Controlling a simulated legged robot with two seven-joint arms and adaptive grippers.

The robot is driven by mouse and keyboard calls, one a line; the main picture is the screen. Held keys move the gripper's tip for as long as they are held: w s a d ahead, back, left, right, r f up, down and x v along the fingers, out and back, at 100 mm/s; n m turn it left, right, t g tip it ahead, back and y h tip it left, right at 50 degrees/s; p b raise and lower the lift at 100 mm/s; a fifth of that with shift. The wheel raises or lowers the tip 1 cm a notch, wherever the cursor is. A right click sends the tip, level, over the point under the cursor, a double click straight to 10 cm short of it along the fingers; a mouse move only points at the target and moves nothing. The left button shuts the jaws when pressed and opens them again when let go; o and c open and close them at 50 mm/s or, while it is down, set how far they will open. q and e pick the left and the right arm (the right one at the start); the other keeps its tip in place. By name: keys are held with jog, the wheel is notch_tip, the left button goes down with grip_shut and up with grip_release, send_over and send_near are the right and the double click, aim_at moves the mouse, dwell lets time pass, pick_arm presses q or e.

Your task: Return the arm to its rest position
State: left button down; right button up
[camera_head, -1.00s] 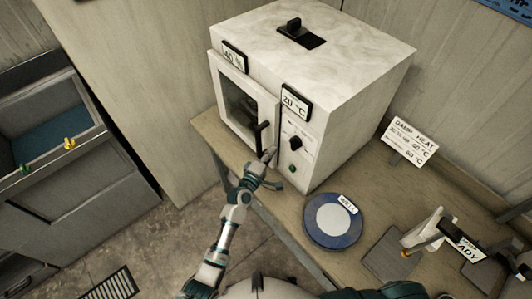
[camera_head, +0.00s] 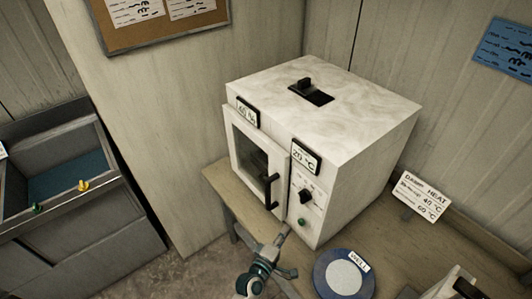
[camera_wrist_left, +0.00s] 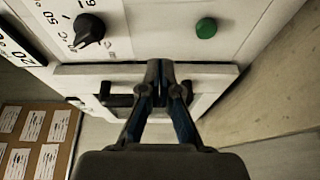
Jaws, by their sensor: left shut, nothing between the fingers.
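My left gripper (camera_head: 283,236) is in the lower middle of the head view, in front of the white oven-like chamber (camera_head: 355,140) and below its door handle (camera_head: 271,190). In the left wrist view the two fingers (camera_wrist_left: 160,68) are together with nothing between them. The chamber door (camera_head: 256,158) has a dark window and looks closed. In the left wrist view, a black knob (camera_wrist_left: 89,29) and a green button (camera_wrist_left: 206,28) are on the chamber front. I cannot tell whether the fingertips touch the chamber.
The chamber stands on a wooden bench (camera_head: 222,185). A blue round plate (camera_head: 322,272) labelled WELL lies to its front right. A DAMP HEAT sign (camera_head: 422,195) stands at the right. A grey cabinet (camera_head: 95,205) is at the left, with floor between.

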pick_arm(q)
jog(key=s+a+f+m+g+y, duration=0.35)
jog(key=s+a+f+m, duration=0.3)
jog(key=a+f, duration=0.4)
jog(key=s+a+f+m+g+y, duration=0.3)
jog(key=s+a+m+g+y, duration=0.35)
jog(key=s+a, duration=1.3)
notch_tip(320, 180, down, 30)
jog(key=s+a+g+b, duration=0.2)
jog(key=a, duration=0.1)
jog(key=s+a+f+g+b, duration=0.1)
jog(key=s+a+f, duration=0.1)
jog(key=s+f, duration=1.3)
jog(key=shift+s+a, duration=0.35)
jog(key=shift+s, duration=0.55)
pick_arm(e)
jog(key=shift+s+a+f, duration=0.1)
jog(key=shift+a+f, duration=0.3)
jog(key=shift+f, duration=0.3)
jog(key=shift+s+a+f, duration=0.1)
jog(key=shift+a+f, duration=0.3)
jog(key=shift+f, duration=0.25)
